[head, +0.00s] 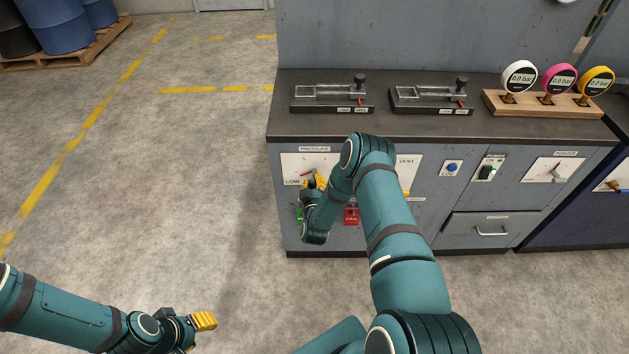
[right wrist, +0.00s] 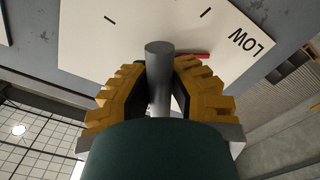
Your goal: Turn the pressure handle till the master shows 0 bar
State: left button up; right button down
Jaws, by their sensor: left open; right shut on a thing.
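The pressure panel (head: 292,161) is a white plate on the bench front, marked PRESSURE and LOW. My right gripper (head: 318,182) is at this panel, its yellow fingers shut on the pressure handle. In the right wrist view the handle (right wrist: 159,72) is a grey round bar between the fingers. A red pointer (right wrist: 195,54) shows beside it, near the LOW mark. Three gauges stand on the bench: white (head: 519,77), pink (head: 560,79) and yellow (head: 597,81). Each appears to read 0.0 bar; I cannot tell which is the master. My left gripper (head: 205,321) is open and empty above the floor.
Two dark fixtures (head: 330,94) (head: 431,96) sit on the bench top. Below are a red FAIL button (head: 352,217), a VENT panel (head: 408,164) partly behind my right arm, a blue button (head: 452,168) and a drawer (head: 490,230). The floor left of the bench is clear.

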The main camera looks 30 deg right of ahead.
jog(key=n, duration=0.2)
jog(key=n+b, duration=0.1)
jog(key=n, duration=0.1)
jog(key=shift+w+a+r+n, duration=0.1)
jog(key=shift+w+n, duration=0.05)
jog(key=shift+n, duration=0.25)
jog(key=shift+n+b, duration=0.75)
jog(key=shift+n, duration=1.45)
jog(key=c, duration=0.8)
grip_release()
jog(key=shift+o, duration=0.2)
jog(key=v, duration=1.2)
